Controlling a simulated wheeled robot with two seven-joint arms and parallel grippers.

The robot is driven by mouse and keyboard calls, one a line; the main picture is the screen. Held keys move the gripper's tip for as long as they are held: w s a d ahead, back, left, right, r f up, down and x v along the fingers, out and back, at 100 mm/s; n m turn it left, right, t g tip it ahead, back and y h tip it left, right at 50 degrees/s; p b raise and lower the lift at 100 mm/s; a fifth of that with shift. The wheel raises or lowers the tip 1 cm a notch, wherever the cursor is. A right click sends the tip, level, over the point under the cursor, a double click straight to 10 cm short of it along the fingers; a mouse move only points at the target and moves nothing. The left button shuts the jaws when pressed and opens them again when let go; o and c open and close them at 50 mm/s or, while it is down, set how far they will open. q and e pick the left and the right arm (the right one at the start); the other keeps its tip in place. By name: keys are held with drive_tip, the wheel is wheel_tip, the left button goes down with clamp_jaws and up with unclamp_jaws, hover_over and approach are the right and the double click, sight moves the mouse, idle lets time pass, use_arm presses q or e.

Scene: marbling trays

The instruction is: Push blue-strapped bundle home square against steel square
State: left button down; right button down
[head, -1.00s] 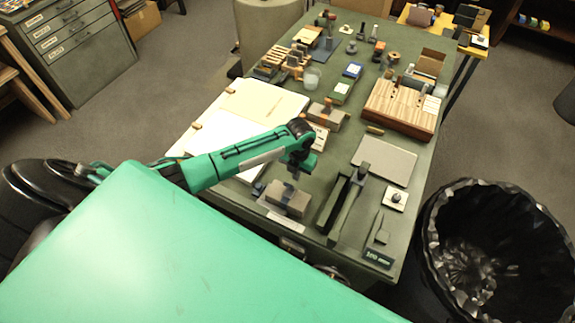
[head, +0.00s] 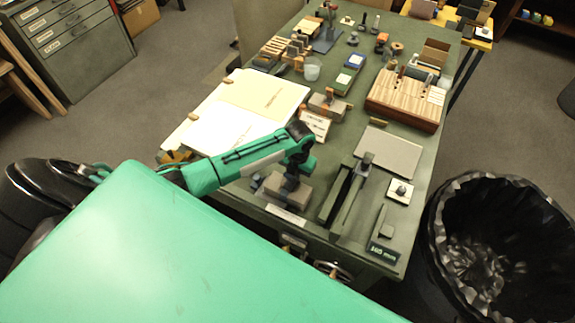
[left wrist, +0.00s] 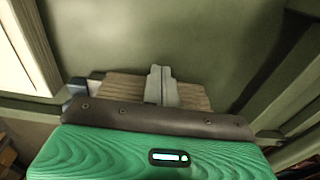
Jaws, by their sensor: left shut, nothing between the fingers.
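A grey-brown bundle (head: 287,191) lies near the table's front edge, behind a white label; the wrist view shows its brown ribbed surface (left wrist: 123,87). A small blue piece is at its left end (head: 256,181), also in the left wrist view (left wrist: 77,86); I cannot tell whether it is the strap. My left gripper (head: 290,182) is shut and empty, its fingertips (left wrist: 160,76) down at the bundle, apparently touching; any small gap is hidden. A dark metal angled piece (head: 345,192), possibly the steel square, stands to the right. My right gripper is out of view.
A grey plate (head: 390,150), a white pad with a knob (head: 400,190) and a wooden slotted block (head: 405,100) are to the right. A black bin (head: 490,250) stands beyond the table's right edge.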

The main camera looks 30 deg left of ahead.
use_arm(q)
drive_tip(key=shift+f+b, duration=0.4)
drive_tip(key=shift+f, duration=0.2)
drive_tip(key=shift+r+p, duration=0.15)
drive_tip(key=shift+p, duration=0.15)
drive_tip(key=shift+s+p, duration=0.45)
drive_tip(key=shift+s, duration=0.05)
idle(0.4)
idle(0.6)
drive_tip(key=shift+w+r+p, duration=0.25)
drive_tip(key=shift+r+p, duration=0.7)
drive_tip(key=shift+r, duration=0.3)
drive_tip(key=shift+w+r+p, duration=0.25)
drive_tip(key=shift+r+p, duration=0.65)
drive_tip(key=shift+r, duration=0.3)
